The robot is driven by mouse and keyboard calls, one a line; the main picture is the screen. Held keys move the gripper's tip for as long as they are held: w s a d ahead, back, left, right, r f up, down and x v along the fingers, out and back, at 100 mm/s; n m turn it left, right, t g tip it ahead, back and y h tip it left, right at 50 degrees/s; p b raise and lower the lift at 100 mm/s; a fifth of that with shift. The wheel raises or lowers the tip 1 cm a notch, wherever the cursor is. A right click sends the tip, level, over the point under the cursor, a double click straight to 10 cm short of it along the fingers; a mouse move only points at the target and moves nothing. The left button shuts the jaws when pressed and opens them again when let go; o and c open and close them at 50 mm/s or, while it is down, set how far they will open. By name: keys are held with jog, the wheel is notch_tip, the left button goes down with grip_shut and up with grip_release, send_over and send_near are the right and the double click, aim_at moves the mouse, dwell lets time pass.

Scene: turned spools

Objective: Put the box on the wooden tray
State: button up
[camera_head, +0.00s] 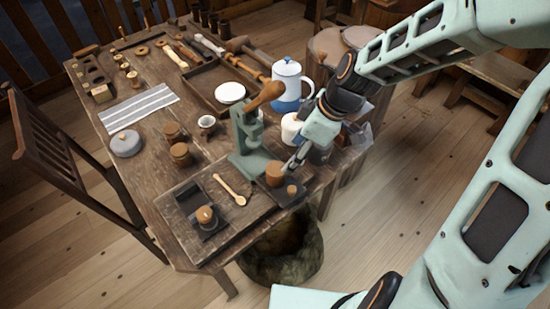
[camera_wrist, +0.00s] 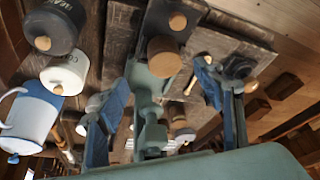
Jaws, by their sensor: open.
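A round wooden box-like piece (camera_head: 275,174) sits on a small dark square base at the table's near right; it also shows in the wrist view (camera_wrist: 163,58). A small light block (camera_head: 102,93) lies at the far left; I cannot tell for sure which is the box. The wooden tray (camera_head: 206,103) lies at the table's middle back, with a white plate in it. My gripper (camera_head: 292,166) is open, just above and beside the round piece, apart from it as far as I can tell. In the wrist view its two blue-grey fingers (camera_wrist: 160,95) are spread with nothing held between them.
A green press (camera_head: 246,135) with a wooden handle stands close left of my gripper. A white-blue pot (camera_head: 287,82) and a white canister (camera_head: 291,128) stand behind.

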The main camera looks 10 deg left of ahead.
aim_at(279, 169)
jog(key=x, duration=0.3)
jog(key=b+x, duration=0.1)
jog(key=x, duration=0.6)
jog(key=shift+s+a+f+b, duration=0.3)
jog(key=shift+a, duration=0.1)
jog(key=shift+c, duration=0.3)
jog(key=c, duration=1.3)
jog(key=shift+r, duration=0.1)
